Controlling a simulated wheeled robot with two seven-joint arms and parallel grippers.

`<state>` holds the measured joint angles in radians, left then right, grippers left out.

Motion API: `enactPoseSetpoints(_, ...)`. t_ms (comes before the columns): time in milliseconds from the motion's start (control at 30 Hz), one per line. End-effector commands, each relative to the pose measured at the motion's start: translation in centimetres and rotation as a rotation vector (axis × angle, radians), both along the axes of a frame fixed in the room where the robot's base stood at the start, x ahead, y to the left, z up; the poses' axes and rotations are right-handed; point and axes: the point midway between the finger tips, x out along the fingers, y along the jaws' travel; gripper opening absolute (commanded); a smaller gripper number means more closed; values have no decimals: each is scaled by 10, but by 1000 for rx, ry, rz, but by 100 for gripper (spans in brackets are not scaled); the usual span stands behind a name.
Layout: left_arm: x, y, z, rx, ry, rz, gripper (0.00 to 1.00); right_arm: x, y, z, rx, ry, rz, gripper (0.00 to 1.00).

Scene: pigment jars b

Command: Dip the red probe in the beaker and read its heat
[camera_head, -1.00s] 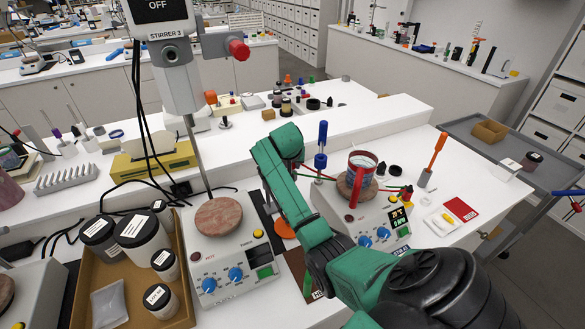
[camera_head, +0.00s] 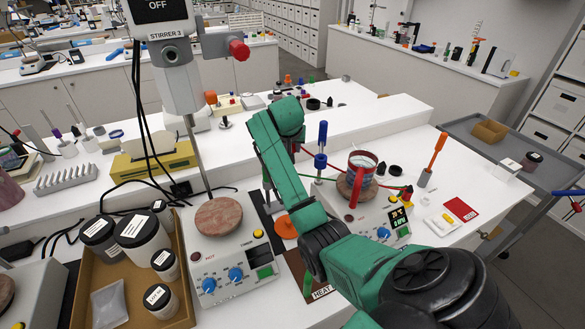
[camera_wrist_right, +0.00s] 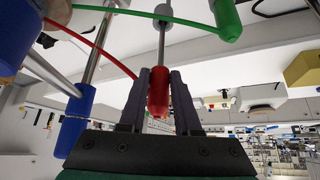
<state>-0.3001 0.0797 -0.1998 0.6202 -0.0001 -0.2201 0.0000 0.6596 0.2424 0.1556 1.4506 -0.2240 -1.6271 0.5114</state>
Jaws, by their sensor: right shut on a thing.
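The red probe (camera_wrist_right: 158,92) is between the two dark fingers of my right gripper (camera_wrist_right: 160,76), which is shut on its red handle. A thin metal shaft runs from the handle. In the head view my right gripper (camera_head: 298,146) is mostly hidden behind my green wrist, left of the blue-gripped stand (camera_head: 322,133). The beaker (camera_head: 363,160), with a red rim, stands on the right hotplate (camera_head: 370,228), to the right of my gripper and apart from it. A red upright piece (camera_head: 353,190) shows in front of the beaker. My left gripper is out of view.
A green handle (camera_wrist_right: 228,18) and a blue grip (camera_wrist_right: 75,122) are close to my gripper, with loose red and green cables around. A second hotplate (camera_head: 228,262), a stirrer (camera_head: 160,32) and a tray of jars (camera_head: 85,285) stand left. A HEAT card (camera_head: 322,292) lies in front.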

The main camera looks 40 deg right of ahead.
Motion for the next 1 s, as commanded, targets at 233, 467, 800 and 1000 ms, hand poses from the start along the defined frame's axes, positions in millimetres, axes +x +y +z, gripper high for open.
enactPoseSetpoints(233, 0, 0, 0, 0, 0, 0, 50, 0, 0, 20, -1, -2, 1, 0)
enactPoseSetpoints(467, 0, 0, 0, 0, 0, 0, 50, 0, 0, 36, 0, -2, 0, 0)
enactPoseSetpoints(800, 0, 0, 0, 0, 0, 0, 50, 0, 0, 58, -1, 0, 1, 0)
enactPoseSetpoints(1000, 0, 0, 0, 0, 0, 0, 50, 0, 0, 59, 0, 0, 1, 0)
